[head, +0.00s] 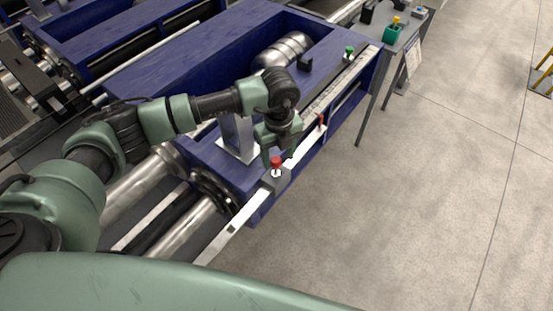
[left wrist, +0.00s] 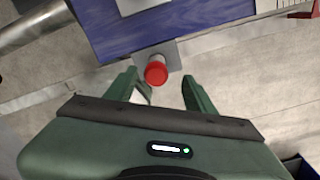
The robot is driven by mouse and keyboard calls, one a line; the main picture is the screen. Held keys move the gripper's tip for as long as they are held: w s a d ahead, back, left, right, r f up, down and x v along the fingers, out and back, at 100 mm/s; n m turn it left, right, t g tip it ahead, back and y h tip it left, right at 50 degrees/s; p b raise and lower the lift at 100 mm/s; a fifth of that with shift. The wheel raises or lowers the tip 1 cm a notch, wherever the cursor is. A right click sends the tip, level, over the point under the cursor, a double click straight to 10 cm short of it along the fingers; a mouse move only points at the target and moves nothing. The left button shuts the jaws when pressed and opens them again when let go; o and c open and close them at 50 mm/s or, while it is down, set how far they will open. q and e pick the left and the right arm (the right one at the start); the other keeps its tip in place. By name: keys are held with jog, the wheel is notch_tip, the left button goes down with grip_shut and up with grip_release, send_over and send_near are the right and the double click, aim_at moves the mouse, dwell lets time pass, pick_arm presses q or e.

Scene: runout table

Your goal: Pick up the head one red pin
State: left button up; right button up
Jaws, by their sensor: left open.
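The red pin (head: 276,161) stands upright in a grey block on the rail at the near end of the blue machine. In the left wrist view the red pin's round head (left wrist: 156,70) lies just beyond the fingertips, between their lines. My left gripper (head: 276,152) is open and empty, pointing down close to the pin. In the left wrist view its two green fingers (left wrist: 161,80) are spread apart. I cannot tell whether either finger touches the pin. My right gripper is not in view.
A green-topped pin (head: 349,51) stands farther along the white scale rail (head: 330,92). A small red part (head: 321,121) sits on the rail's side. A grey side table (head: 392,42) holds a green cup (head: 394,32).

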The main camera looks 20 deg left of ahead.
aim_at(276, 173)
pick_arm(q)
jog(key=shift+s+a+f+p, duration=0.1)
jog(key=shift+s+f+p, duration=0.15)
jog(key=shift+f, duration=0.15)
jog(key=shift+s+f+p, duration=0.15)
jog(key=shift+f+p, duration=0.1)
jog(key=shift+f, duration=0.15)
jog(key=shift+a+f+p, duration=0.15)
jog(key=shift+f+p, duration=0.3)
jog(key=shift+f, duration=0.3)
jog(key=f, duration=0.3)
jog(key=shift+w, duration=0.3)
jog(key=shift+f, duration=0.1)
jog(key=c, duration=1.2)
grip_shut()
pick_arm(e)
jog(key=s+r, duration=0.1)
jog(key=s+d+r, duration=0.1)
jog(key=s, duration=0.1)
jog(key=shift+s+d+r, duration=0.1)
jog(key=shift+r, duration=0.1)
